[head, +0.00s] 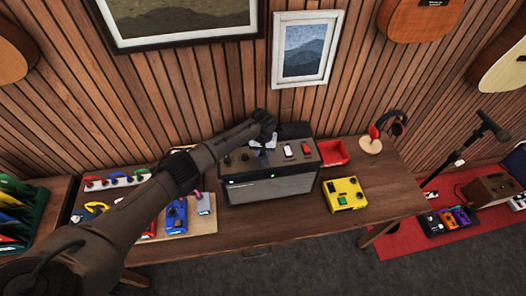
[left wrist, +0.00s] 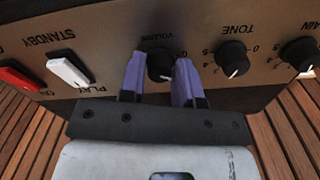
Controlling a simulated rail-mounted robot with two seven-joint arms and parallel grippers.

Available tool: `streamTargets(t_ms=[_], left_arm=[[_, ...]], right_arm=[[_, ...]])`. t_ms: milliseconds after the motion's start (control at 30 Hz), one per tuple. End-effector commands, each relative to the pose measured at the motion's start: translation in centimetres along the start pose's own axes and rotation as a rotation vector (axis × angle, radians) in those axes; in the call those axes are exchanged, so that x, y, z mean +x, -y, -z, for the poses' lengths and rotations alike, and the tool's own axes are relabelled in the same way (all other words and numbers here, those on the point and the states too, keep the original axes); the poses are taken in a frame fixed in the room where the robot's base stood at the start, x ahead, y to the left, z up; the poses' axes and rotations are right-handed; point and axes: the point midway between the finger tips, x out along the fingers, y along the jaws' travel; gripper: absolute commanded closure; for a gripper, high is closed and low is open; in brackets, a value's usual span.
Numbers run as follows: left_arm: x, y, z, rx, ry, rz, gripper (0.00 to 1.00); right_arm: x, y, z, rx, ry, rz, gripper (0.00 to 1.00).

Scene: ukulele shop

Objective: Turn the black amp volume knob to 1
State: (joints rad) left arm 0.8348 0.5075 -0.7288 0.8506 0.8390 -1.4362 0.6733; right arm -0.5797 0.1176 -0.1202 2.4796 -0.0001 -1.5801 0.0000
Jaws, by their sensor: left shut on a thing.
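The black amp (head: 268,188) stands on the wooden table with its control panel on top. In the left wrist view the black volume knob (left wrist: 160,66) sits under the upside-down word VOLUME. A white pointer mark shows at its lower edge; the number it points at is hidden. My left gripper (left wrist: 160,82) has its two purple-grey fingers on either side of this knob and is shut on it. The left gripper (head: 264,145) also shows over the amp panel in the head view. My right gripper is not in view.
Beside the volume knob are the tone knob (left wrist: 232,57) and the white switch (left wrist: 68,68). A red tray (head: 333,153), a yellow pedal (head: 345,194) and a headphone stand (head: 371,145) are right of the amp. Several pedals stand at left, under my left arm.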

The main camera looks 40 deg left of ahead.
Motion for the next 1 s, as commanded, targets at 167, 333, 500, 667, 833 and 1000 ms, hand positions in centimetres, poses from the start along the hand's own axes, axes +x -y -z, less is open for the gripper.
streamTargets(t_ms=[167, 333, 500, 667, 833, 1000], left_arm=[[0.0, 0.0, 0.0, 0.000, 0.001, 0.000, 0.93], [0.0, 0.0, 0.0, 0.000, 0.000, 0.000, 0.64], [0.0, 0.0, 0.0, 0.000, 0.000, 0.000, 0.48], [0.0, 0.0, 0.0, -0.001, 0.000, 0.000, 0.45], [-0.3, 0.0, 0.0, 0.000, 0.000, 0.000, 0.45], [-2.3, 0.0, 0.1, 0.001, -0.003, -0.002, 0.45]], right_arm=[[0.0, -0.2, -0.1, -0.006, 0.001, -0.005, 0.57], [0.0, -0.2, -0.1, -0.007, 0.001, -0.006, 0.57], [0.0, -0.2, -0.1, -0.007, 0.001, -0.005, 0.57], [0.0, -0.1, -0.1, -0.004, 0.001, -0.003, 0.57], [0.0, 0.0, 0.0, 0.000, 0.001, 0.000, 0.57], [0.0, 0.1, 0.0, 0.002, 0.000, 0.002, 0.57]])
